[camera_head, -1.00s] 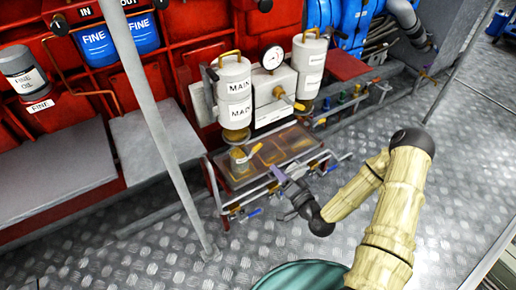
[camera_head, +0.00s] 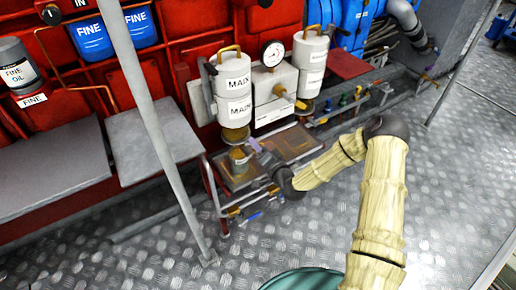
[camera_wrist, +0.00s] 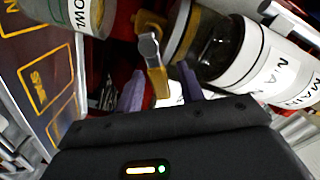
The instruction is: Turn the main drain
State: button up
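The left white filter labelled MAIN (camera_head: 233,85) stands at the fuel rack, with a brass-coloured base (camera_head: 236,134). In the wrist view its glass bowl (camera_wrist: 217,42) and MAIN label (camera_wrist: 270,75) lie at the right. A yellow lever with a grey end (camera_wrist: 154,65) sits in front of my gripper (camera_wrist: 163,84), its near end between the two purple fingers. The fingers are apart, with gaps visible beside the lever. In the head view my gripper (camera_head: 257,150) is just right of the filter's base; the lever cannot be made out there.
A small jar (camera_head: 240,158) stands on the tray below the filter; its lettered side (camera_wrist: 75,12) shows in the wrist view. A second white filter (camera_head: 310,65) and a gauge (camera_head: 273,54) stand to the right. A grey post (camera_head: 150,110) rises at the left.

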jog(key=shift+c, duration=0.5)
grip_shut()
jog(key=shift+d+m, duration=0.1)
jog(key=shift+m, duration=0.2)
jog(key=shift+w+d+f+m+p, duration=0.15)
jog(key=shift+f+m+p, duration=0.35)
jog(key=shift+m, duration=0.6)
jog(key=shift+f+m+p, duration=0.15)
jog(key=shift+f+m, duration=0.2)
jog(key=shift+m, duration=0.6)
jog(key=shift+f+m+p, duration=0.15)
jog(key=shift+f+m, duration=0.2)
jog(key=shift+m, duration=0.6)
jog(key=shift+o, duration=0.5)
grip_release()
jog(key=shift+d, duration=0.15)
